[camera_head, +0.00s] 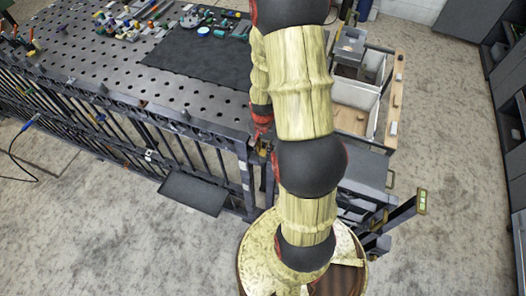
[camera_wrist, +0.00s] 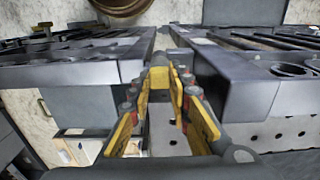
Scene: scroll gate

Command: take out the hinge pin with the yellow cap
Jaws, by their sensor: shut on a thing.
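My gripper (camera_wrist: 166,88) reaches in at the gap between two dark metal parts in the wrist view. Its fingers carry yellow pads and red joints, and their tips are close together. It is shut on the hinge pin with the yellow cap (camera_wrist: 159,77); yellow cap and yellow finger parts are hard to tell apart there. The pin's shaft is hidden. In the head view, my gripper (camera_head: 263,142) is at the table's near right corner, at the end post of the barred gate (camera_head: 205,158), partly hidden by my arm.
The perforated metal table (camera_head: 110,75) holds a dark mat (camera_head: 205,60) and several small tools at the back. A wooden-framed cart with bins (camera_head: 352,97) stands to the right. A dark post with a yellow-green end (camera_head: 421,202) sticks out at the lower right.

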